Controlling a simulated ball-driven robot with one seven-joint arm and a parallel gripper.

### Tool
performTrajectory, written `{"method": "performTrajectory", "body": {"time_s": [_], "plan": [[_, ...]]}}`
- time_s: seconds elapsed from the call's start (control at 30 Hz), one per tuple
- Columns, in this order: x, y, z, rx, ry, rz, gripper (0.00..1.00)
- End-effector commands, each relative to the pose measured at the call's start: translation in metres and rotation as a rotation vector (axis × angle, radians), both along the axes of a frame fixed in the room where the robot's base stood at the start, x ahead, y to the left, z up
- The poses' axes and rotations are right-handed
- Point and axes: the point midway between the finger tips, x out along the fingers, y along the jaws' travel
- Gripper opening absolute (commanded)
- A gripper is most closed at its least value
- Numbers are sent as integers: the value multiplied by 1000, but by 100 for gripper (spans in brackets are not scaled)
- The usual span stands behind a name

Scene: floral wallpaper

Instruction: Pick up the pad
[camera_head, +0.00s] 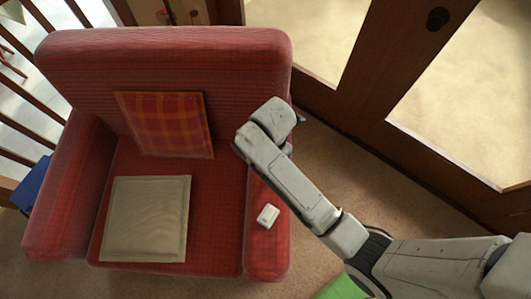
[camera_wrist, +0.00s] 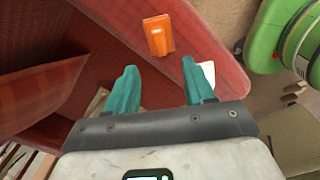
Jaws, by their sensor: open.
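A flat beige square pad (camera_head: 146,218) lies on the seat of the red armchair (camera_head: 165,55) in the head view. My gripper (camera_wrist: 159,66) is open and empty in the wrist view, its two teal fingers apart above the red upholstery. In the head view the end of my arm is over the chair's right armrest, to the right of the pad, and my fingers are hidden. I cannot make out the beige pad for sure in the wrist view.
A plaid cushion (camera_head: 165,122) leans on the backrest. A small white object (camera_head: 267,215) sits on the right armrest. An orange block (camera_wrist: 158,35) lies on red upholstery beyond my fingertips. A wood-framed glass door (camera_head: 405,95) stands at the right.

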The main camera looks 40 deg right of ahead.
Motion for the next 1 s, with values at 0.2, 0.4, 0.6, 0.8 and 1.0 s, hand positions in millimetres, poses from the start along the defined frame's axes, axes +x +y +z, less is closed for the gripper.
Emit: {"method": "performTrajectory", "body": {"time_s": [0.2, 0.4, 0.6, 0.8, 1.0], "plan": [[2, 1, -22, -2, 7, 42, 53], [2, 1, -50, -2, 5, 39, 53], [1, 1, -63, -1, 4, 38, 53], [-2, 0, -91, -1, 5, 38, 53], [-1, 1, -108, -2, 3, 38, 53]]}}
